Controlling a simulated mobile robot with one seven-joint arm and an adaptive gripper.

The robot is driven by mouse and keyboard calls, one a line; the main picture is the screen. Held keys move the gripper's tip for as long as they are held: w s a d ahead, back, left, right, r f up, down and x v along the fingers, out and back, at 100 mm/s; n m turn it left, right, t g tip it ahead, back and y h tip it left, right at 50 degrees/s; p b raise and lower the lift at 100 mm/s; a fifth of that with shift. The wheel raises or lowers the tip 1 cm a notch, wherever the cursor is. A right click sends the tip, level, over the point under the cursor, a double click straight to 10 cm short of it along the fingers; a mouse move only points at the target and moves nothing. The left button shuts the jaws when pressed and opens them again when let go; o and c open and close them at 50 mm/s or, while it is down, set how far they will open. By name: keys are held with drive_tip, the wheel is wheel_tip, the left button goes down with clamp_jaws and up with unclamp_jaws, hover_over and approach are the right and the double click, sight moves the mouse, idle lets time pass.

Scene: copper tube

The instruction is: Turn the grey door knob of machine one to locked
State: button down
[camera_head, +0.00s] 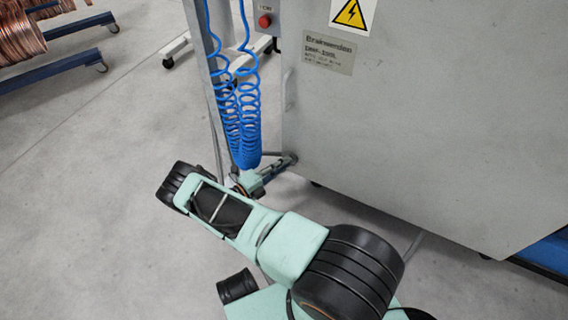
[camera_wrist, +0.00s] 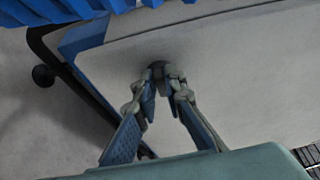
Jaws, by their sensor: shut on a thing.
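In the wrist view, the door knob (camera_wrist: 158,67) is a small dark grey piece on the pale machine panel (camera_wrist: 230,75). The two fingers of my gripper (camera_wrist: 159,82) are closed on it, one on each side. The fingers hide part of the knob, and its turn angle and any lock marking cannot be read. In the head view, the large grey machine cabinet (camera_head: 420,120) fills the right side.
Blue coiled hoses (camera_head: 240,115) hang beside a grey post, close to my arm's far end. A red button (camera_head: 265,21) is on a box above. Copper coils (camera_head: 20,35) on blue racks stand at the upper left. The floor on the left is clear.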

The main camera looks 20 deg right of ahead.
drive_tip(key=c, duration=2)
unclamp_jaws()
drive_tip(key=shift+w+d, duration=0.15)
drive_tip(key=shift+d, duration=0.1)
drive_tip(key=shift+a, duration=0.2)
drive_tip(key=v, duration=1.2)
drive_tip(key=shift+d, duration=0.1)
